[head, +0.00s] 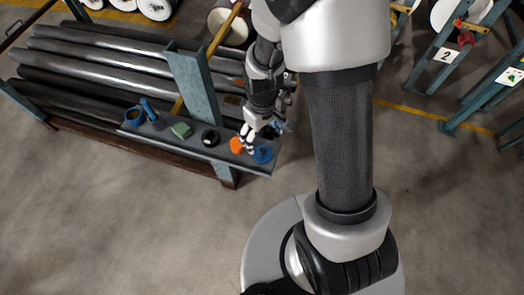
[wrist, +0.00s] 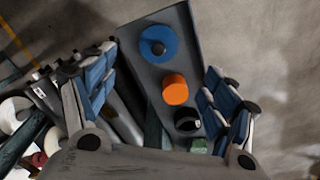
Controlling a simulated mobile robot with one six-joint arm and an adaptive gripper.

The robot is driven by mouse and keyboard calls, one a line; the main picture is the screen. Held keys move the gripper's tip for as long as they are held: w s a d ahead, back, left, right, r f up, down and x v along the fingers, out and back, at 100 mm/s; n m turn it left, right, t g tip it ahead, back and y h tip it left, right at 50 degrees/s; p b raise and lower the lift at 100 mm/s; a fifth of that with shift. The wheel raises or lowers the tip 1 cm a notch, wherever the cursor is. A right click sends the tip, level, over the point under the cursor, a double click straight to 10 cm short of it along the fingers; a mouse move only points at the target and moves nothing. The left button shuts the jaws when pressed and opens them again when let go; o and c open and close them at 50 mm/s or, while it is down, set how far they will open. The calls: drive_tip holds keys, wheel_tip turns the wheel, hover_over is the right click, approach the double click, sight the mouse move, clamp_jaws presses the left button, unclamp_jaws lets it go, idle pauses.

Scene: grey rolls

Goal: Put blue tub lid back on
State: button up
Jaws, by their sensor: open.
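The blue lid (head: 263,155), a flat round disc with a dark knob, lies at the right end of the narrow grey shelf. It also shows in the wrist view (wrist: 145,50), near the shelf's far end. An open round blue tub (head: 134,116) stands at the shelf's left end; it is out of the wrist view. My gripper (head: 249,140) is above the right end of the shelf, close to the lid and the orange piece. In the wrist view my gripper (wrist: 163,66) has its fingers spread wide, with nothing between them, and the lid lies ahead of them.
An orange cylinder (wrist: 175,90) stands beside the lid. A black round piece (head: 211,138), a green block (head: 181,130) and a blue upright object (head: 149,110) stand further left on the shelf. A blue-green post (head: 194,85) and long dark rolls (head: 110,62) are behind.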

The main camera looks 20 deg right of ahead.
sight(262, 150)
wheel_tip(262, 150, down, 6)
drive_tip(key=shift+f+b, duration=0.1)
drive_tip(key=shift+b, duration=0.8)
drive_tip(key=f+b, duration=0.1)
drive_tip(key=f, duration=0.1)
drive_tip(key=f+b, duration=0.1)
drive_tip(key=f, duration=0.1)
drive_tip(key=shift+w+d+f, duration=0.1)
drive_tip(key=shift+w+f, duration=0.1)
drive_tip(key=shift+f, duration=0.2)
drive_tip(key=shift+r, duration=0.1)
drive_tip(key=c, duration=1.1)
drive_tip(key=shift+r, duration=0.1)
drive_tip(key=shift+c, duration=0.2)
